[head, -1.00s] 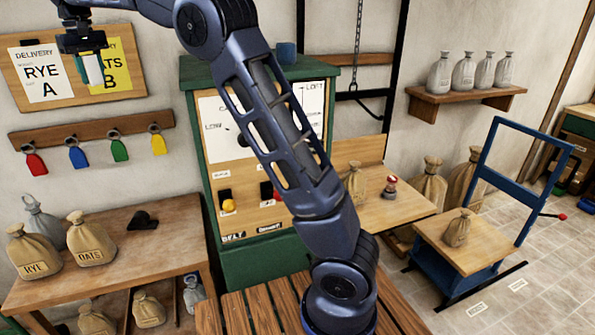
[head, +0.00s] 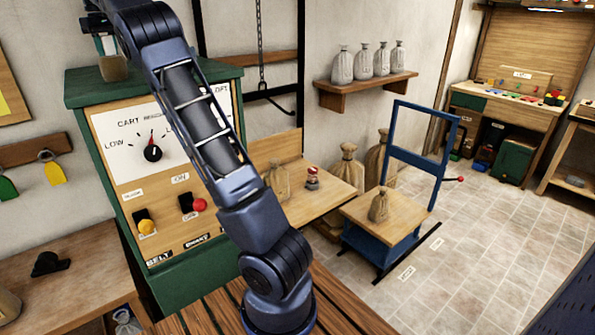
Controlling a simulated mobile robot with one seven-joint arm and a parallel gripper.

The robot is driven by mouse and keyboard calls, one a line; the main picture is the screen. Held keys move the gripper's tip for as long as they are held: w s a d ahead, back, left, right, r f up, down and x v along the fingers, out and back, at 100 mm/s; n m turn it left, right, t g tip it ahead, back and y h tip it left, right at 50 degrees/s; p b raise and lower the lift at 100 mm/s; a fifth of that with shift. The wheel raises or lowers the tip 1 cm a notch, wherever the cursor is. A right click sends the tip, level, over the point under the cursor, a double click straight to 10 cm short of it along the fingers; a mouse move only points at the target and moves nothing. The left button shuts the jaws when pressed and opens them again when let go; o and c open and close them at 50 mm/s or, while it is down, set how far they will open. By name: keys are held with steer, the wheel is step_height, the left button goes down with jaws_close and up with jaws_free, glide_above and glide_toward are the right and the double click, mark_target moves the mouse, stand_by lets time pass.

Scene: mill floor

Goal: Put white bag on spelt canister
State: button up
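My gripper (head: 106,46) is at the top left of the head view, above the green cabinet's left end. A small pale piece and a teal piece show at its fingertips; I cannot tell whether they are finger parts or something held, or whether the fingers are open. A small brown canister-like object (head: 113,69) shows just below the fingers, at the cabinet top; I see no label on it. Several pale grey tied bags (head: 361,64) stand on a wall shelf, well right of my gripper. I cannot make out a canister marked spelt.
The green cabinet (head: 180,252) has a dial and coloured knobs. A blue cart (head: 378,238) carries a small tan sack (head: 379,206). Larger tan sacks (head: 347,170) stand behind it. The tiled floor (head: 495,255) at right is clear. A workbench (head: 520,108) stands far right.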

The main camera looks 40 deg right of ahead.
steer(key=shift+m, duration=0.3)
steer(key=d, duration=0.5)
steer(key=w+d, duration=0.1)
steer(key=d, duration=0.4)
steer(key=w+d, duration=0.1)
steer(key=d, duration=0.4)
steer(key=shift+d, duration=0.25)
steer(key=s+d+f+m, duration=0.1)
steer(key=s+d+f, duration=0.15)
steer(key=d, duration=1.45)
steer(key=s+d+f+m, duration=0.1)
steer(key=s+d, duration=0.3)
steer(key=d, duration=1.3)
steer(key=m, duration=0.2)
glide_above(313, 169)
step_height(313, 169, down, 49)
steer(key=shift+f, duration=2.7)
steer(key=shift+f, duration=0.1)
